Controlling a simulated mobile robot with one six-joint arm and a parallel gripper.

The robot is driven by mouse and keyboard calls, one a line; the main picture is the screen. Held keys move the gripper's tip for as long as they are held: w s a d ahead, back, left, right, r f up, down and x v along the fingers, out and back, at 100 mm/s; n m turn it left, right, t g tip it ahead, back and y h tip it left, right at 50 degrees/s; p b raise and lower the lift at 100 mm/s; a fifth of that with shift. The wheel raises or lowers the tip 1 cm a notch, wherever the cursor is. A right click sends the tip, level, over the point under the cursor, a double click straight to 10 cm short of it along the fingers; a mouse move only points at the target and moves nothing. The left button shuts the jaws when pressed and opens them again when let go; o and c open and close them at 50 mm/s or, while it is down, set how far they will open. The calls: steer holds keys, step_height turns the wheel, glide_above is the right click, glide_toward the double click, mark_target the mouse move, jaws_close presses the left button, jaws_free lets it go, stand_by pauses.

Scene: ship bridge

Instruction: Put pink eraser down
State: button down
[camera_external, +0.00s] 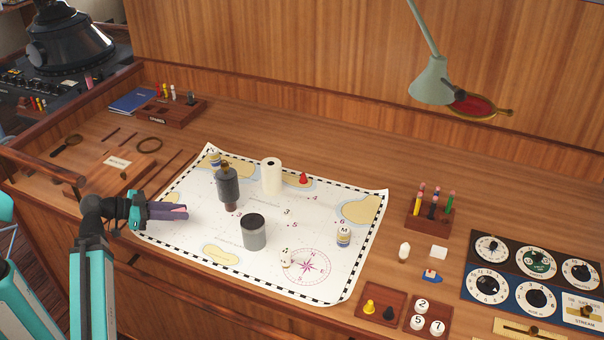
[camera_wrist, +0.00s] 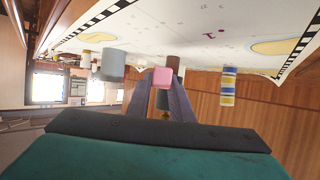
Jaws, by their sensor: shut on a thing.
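The pink eraser (camera_wrist: 162,77) sits between the two fingertips of my gripper (camera_wrist: 160,90) in the wrist view, which shows the scene upside down. In the external view my gripper (camera_external: 170,211) is shut on it above the left part of the chart (camera_external: 180,237). A little pink of the eraser (camera_external: 180,208) shows between the purple-grey fingers. Most of it is hidden by them there. I cannot tell exactly how high it is above the chart.
A dark lantern-like object (camera_external: 228,187) stands right of my gripper, with a grey cup (camera_external: 254,233) and a white roll (camera_external: 271,176) beyond. The chart's lower left area is bare.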

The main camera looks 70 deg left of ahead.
steer(key=shift+w+a+r+p, duration=0.15)
steer(key=shift+w+a+p, duration=0.2)
steer(key=shift+a+p, duration=0.25)
steer(key=shift+w+p, duration=0.1)
steer(key=shift+p, duration=0.7)
steer(key=a+p, duration=0.1)
steer(key=p, duration=0.3)
steer(key=w+p, duration=0.1)
steer(key=p, duration=0.3)
steer(key=shift+w+a, duration=0.15)
steer(key=shift+a, duration=0.2)
steer(key=a+p, duration=0.1)
steer(key=p, duration=0.1)
steer(key=w+a+p, duration=0.1)
steer(key=p, duration=0.1)
steer(key=shift+w+f, duration=0.2)
steer(key=shift+w, duration=0.1)
steer(key=p, duration=0.2)
glide_above(201, 200)
steer(key=shift+f, duration=0.55)
steer(key=shift+f, duration=0.15)
steer(key=shift+f+p, duration=0.8)
steer(key=shift+f, duration=0.85)
